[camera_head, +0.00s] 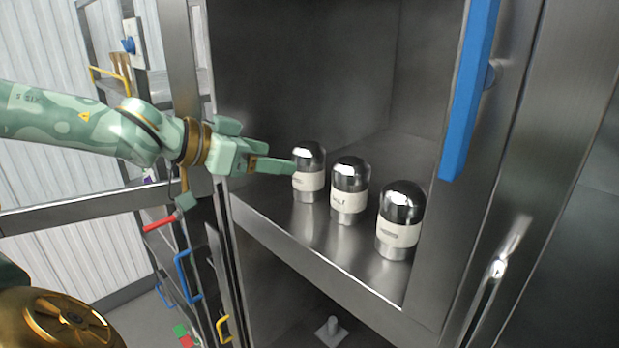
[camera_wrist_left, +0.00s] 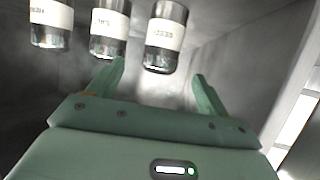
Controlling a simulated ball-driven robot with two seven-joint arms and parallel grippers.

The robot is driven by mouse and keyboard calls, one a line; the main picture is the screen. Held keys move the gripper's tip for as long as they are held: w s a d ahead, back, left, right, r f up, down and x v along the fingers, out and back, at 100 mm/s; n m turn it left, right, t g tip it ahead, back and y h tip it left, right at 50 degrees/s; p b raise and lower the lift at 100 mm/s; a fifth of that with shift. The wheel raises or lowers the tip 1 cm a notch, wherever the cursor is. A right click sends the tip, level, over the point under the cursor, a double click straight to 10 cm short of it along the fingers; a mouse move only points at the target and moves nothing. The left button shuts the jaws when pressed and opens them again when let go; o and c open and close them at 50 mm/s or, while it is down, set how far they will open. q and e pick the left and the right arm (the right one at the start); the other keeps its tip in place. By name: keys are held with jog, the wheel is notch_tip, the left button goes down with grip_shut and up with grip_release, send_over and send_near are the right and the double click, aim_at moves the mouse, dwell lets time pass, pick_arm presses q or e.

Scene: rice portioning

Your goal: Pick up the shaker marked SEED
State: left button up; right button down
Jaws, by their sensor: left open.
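Three steel shakers with domed tops and pale label bands stand upright in a row on the cabinet shelf: a left one (camera_head: 308,181), a middle one (camera_head: 349,202) and a right one (camera_head: 398,232). The middle label seems to read SALT; the other labels are too small to read, so I cannot tell which is SEED. My left gripper (camera_head: 274,157) is open and empty, its fingers pointing right beside the left shaker. The left wrist view shows three shakers beyond the open fingers (camera_wrist_left: 159,72); the right-hand one (camera_wrist_left: 165,37) lies ahead of the gap. My right gripper is out of view.
The metal shelf (camera_head: 300,257) has a front edge below the shakers. A blue vertical handle (camera_head: 467,95) stands at the right of the opening. At left, a rack carries coloured handles (camera_head: 184,277). Free room lies behind the shakers.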

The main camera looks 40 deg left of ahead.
aim_at(295, 158)
pick_arm(q)
jog(key=x, duration=0.3)
jog(key=shift+w+a, duration=0.1)
jog(key=shift+w, duration=0.1)
jog(key=shift+w+f, duration=0.15)
jog(key=shift+w, duration=0.25)
jog(key=shift+w+d, duration=0.15)
jog(key=shift+d, duration=0.15)
jog(key=x, duration=0.1)
jog(key=p+x, duration=0.1)
jog(key=x, duration=0.1)
jog(key=p+x, duration=0.1)
jog(key=shift+w+a, duration=0.15)
jog(key=shift+w, duration=0.3)
jog(key=shift+s, duration=0.25)
jog(key=shift+c, duration=1)
jog(key=c, duration=0.9)
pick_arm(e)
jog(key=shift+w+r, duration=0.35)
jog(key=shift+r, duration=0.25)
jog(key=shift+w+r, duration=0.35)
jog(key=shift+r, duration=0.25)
